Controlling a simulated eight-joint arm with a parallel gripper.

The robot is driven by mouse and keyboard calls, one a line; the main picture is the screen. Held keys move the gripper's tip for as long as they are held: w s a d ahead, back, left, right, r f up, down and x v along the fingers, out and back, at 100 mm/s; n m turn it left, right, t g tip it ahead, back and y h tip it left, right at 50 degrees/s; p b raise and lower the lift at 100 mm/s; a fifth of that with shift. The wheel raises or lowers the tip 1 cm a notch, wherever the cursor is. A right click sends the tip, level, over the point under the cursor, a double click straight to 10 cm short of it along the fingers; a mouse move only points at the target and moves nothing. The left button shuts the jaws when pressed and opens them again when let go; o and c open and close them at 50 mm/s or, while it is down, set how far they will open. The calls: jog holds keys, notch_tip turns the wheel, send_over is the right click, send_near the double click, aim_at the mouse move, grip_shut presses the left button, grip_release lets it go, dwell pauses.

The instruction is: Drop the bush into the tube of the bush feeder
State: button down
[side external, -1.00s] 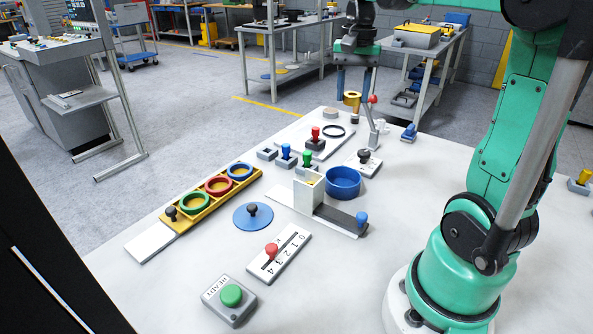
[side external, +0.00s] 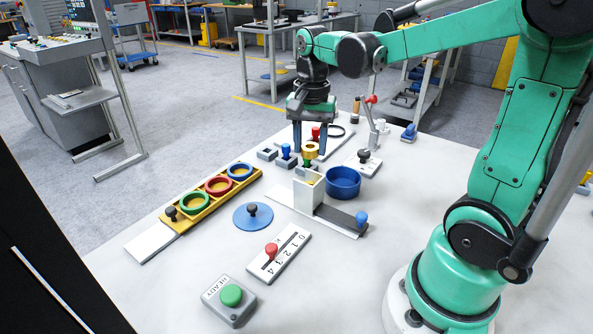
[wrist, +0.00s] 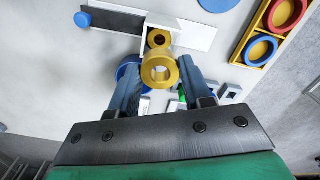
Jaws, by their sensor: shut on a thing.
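The bush, a thick gold ring (side external: 311,152), is between the blue fingers of my gripper (side external: 310,146). The gripper is shut on it and holds it in the air, and its hole shows in the wrist view (wrist: 149,72). The bush feeder has an upright white square tube (side external: 306,194) and a dark slide (side external: 338,216) with a blue knob (side external: 361,218). In the side view the bush appears above and slightly behind the tube. In the wrist view another gold ring (wrist: 158,37) shows inside the tube, just beyond the held bush.
A blue round bowl (side external: 343,184) stands right beside the feeder. Several small blocks with coloured knobs (side external: 285,157) are behind it. A yellow tray with coloured rings (side external: 206,199), a blue disc (side external: 253,216), a numbered slider plate (side external: 280,254) and a green button box (side external: 231,297) lie to the left and front.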

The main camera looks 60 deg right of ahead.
jog(key=shift+f, duration=2.3)
jog(key=shift+c, duration=1.5)
grip_release()
jog(key=shift+r, duration=2.95)
